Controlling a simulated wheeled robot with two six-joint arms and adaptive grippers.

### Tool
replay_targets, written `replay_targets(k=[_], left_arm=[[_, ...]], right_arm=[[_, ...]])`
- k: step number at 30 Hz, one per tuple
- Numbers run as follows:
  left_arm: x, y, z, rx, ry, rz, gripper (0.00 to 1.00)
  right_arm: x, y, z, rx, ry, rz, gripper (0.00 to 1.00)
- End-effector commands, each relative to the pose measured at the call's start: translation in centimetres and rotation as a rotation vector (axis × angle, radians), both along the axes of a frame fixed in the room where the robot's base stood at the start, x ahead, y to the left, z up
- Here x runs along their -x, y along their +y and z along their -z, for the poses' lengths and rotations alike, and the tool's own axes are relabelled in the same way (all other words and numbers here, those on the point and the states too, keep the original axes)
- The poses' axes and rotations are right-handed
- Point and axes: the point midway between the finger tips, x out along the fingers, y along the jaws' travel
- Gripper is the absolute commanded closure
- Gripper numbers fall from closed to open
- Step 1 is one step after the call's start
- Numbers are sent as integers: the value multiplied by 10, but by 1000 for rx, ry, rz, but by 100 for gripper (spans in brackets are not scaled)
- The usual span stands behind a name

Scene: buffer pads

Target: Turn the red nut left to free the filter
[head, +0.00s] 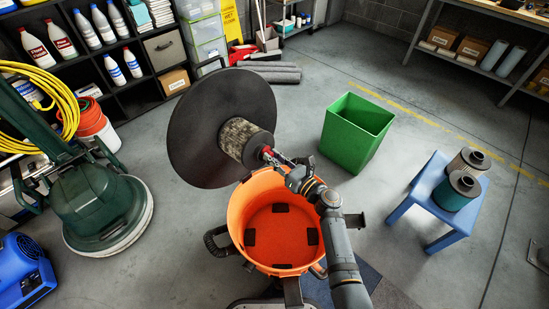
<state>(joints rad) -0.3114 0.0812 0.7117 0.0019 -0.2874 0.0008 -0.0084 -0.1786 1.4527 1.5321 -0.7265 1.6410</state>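The filter (238,139), a mottled grey-brown cylinder, is on the underside of the raised black lid (196,125). The red nut (267,151) is at the filter's free end, facing right. My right gripper (274,157) reaches in from the lower right, its fingertips at the nut. The fingers partly cover the nut, and the view is too small to tell whether they are closed on it. My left gripper is not in view.
The open orange drum (238,215) stands below the lid and gripper. A green bin (355,130) stands to the right. A blue stool (427,197) holds two filters, one grey (466,163), one teal (456,191). A green floor machine (98,205) stands left. Floor between bin and stool is clear.

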Motion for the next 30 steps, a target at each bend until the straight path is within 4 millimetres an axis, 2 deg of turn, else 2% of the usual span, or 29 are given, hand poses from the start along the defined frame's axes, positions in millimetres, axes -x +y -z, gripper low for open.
replay_targets(k=[1,3,4,16,19,30], left_arm=[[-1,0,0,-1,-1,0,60],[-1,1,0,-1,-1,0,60],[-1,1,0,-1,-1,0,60],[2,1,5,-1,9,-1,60],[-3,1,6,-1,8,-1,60],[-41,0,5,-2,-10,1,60]], right_arm=[[0,0,0,0,0,0,89],[0,0,0,0,0,0,99],[0,0,0,0,0,0,100],[0,0,1,41,-43,-10,100],[0,-1,2,82,-83,-19,100],[-1,-1,3,309,-309,-76,100]])
